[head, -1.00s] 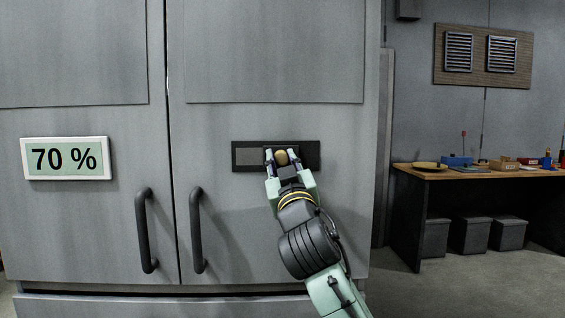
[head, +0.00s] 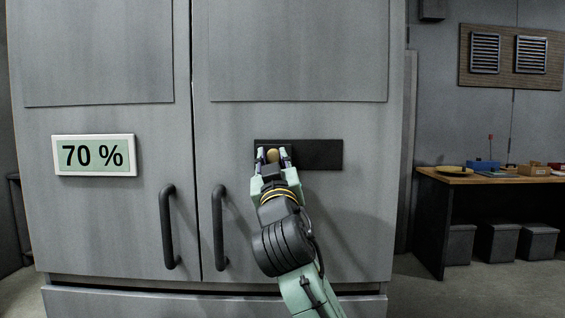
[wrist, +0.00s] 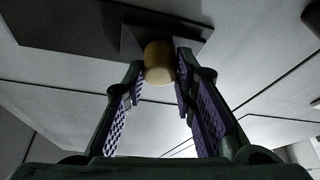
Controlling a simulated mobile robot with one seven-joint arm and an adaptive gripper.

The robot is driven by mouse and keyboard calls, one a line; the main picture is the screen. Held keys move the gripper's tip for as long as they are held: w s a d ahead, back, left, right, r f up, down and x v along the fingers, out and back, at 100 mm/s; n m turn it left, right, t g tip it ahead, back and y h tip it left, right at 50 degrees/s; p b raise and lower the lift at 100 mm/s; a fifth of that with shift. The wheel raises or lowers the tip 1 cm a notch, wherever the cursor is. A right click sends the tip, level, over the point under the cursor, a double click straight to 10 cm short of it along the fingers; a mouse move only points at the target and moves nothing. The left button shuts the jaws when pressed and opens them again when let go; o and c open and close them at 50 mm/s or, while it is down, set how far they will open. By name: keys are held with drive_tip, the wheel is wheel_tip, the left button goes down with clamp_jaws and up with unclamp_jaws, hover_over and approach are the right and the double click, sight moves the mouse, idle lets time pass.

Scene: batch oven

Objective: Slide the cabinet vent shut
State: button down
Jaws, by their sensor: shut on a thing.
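The cabinet vent (head: 318,154) is a dark rectangular frame on the right cabinet door. Its sliding plate (wrist: 195,43) is at the left end of the frame, and no light opening shows beside it; the frame's right part is plain dark. A tan rounded knob (head: 273,156) stands on the plate and also shows in the wrist view (wrist: 158,62). My gripper (head: 271,160) is at the left end of the vent, its fingers shut around the knob, one on each side. The fingers partly hide the plate in the head view.
Two dark vertical door handles (head: 218,228) (head: 167,227) are below and left of the vent. A sign reading 70 % (head: 95,155) is on the left door. A workbench (head: 480,177) with small items and grey bins under it stands at the right.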

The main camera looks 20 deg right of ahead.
drive_tip(key=shift+a, duration=0.2)
drive_tip(key=c, duration=1.3)
unclamp_jaws()
drive_tip(key=shift+w+a, duration=0.1)
drive_tip(key=v, duration=1.2)
